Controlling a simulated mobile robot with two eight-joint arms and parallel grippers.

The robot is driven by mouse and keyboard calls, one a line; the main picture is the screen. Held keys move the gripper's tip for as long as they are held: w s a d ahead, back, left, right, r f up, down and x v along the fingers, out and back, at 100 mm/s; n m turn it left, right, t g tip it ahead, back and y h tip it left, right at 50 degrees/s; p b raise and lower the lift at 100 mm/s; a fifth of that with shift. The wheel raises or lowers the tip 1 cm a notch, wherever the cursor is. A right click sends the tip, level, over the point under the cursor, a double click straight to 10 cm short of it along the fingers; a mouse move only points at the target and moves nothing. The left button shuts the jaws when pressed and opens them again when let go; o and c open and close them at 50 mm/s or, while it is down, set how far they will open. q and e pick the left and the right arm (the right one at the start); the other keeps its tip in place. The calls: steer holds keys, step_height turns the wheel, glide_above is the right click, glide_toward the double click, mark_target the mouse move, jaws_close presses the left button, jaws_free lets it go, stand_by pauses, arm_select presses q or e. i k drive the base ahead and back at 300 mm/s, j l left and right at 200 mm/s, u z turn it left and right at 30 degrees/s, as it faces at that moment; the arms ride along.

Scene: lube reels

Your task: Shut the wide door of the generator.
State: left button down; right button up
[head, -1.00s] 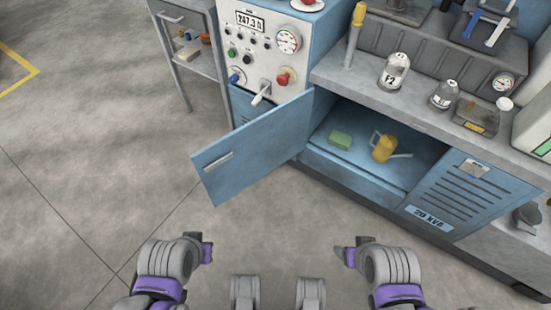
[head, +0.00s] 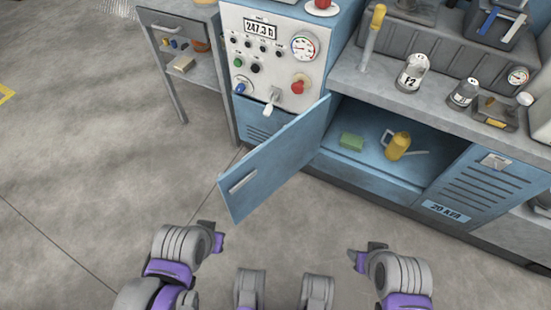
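The wide blue door (head: 275,160) of the generator stands open and swings out toward me, with a pale bar handle (head: 243,181) near its free edge. The generator cabinet (head: 365,175) is open behind it, with a green block (head: 352,141) and a yellow oil can (head: 398,145) inside. My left gripper (head: 215,232) is below the door's free lower corner, apart from it. My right gripper (head: 360,257) is in front of the cabinet opening, touching nothing. The fingers of both are too small and turned to tell open from shut.
A control panel (head: 270,60) with gauge and knobs is left of the opening. A louvred door (head: 480,185) is shut at the right. A grey worktop (head: 440,95) with bottles juts above the opening. A grey cart (head: 184,60) stands at left. The floor (head: 80,150) on the left is clear.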

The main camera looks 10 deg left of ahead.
mark_target(281, 157)
steer(key=j+z, duration=0.4)
steer(key=j, duration=0.3)
steer(key=j+z, duration=0.4)
steer(key=j, duration=0.25)
steer(key=k+j+z, duration=0.15)
steer(key=j+z, duration=0.25)
steer(key=j, duration=0.25)
steer(key=j+z, duration=0.35)
steer(key=j, duration=0.25)
steer(key=j+z, duration=0.4)
steer(key=j, duration=0.2)
steer(key=j+z, duration=0.35)
steer(key=j, duration=0.3)
steer(key=k+j+z, duration=0.2)
steer(key=k+j, duration=0.05)
steer(key=k, duration=0.05)
